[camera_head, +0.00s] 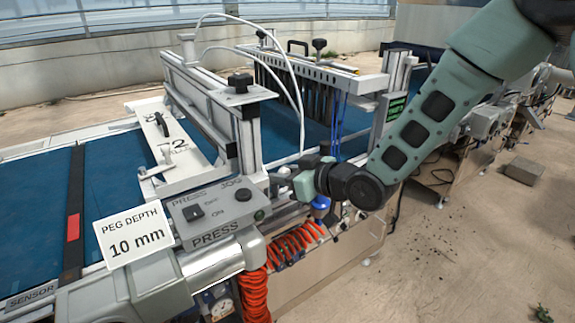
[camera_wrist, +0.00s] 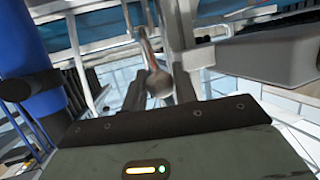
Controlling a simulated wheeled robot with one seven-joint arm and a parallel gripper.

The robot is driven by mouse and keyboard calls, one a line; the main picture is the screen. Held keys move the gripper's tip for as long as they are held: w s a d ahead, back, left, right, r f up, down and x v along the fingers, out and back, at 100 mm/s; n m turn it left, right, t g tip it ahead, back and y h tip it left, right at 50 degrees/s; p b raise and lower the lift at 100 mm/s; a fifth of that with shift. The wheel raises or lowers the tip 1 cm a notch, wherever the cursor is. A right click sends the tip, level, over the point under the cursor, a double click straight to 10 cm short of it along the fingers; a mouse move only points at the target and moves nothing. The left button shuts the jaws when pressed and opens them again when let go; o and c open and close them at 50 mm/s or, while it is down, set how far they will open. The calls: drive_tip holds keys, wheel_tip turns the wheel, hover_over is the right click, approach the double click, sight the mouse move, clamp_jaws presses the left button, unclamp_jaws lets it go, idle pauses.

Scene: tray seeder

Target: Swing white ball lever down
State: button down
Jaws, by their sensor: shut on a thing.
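The ball lever shows in the wrist view as a shaded greyish ball (camera_wrist: 159,83) on a thin stem that rises from it, up and slightly left. My gripper (camera_wrist: 160,88) has its two dark fingers on either side of the ball and is shut on it. In the head view my gripper (camera_head: 285,180) is at the right side of the press frame, just right of the grey press control box (camera_head: 218,212). There the lever is mostly hidden by my gripper and the frame.
A "PEG DEPTH 10 mm" sign (camera_head: 134,236) stands left of the control box. Orange coiled hoses (camera_head: 290,245) hang below my gripper. A blue cylinder (camera_wrist: 22,45) is close at left in the wrist view. The floor at right (camera_head: 470,250) is mostly open.

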drive_tip(key=shift+w+a+r+g+h+p, duration=0.2)
drive_tip(key=shift+r+g+h+p, duration=0.1)
drive_tip(key=shift+p, duration=0.25)
drive_tip(key=c, duration=1.1)
unclamp_jaws()
drive_tip(key=shift+c, duration=0.2)
drive_tip(key=shift+d, duration=0.1)
drive_tip(key=b+v, duration=0.3)
drive_tip(key=v, duration=1.4)
drive_tip(key=shift+d, duration=0.2)
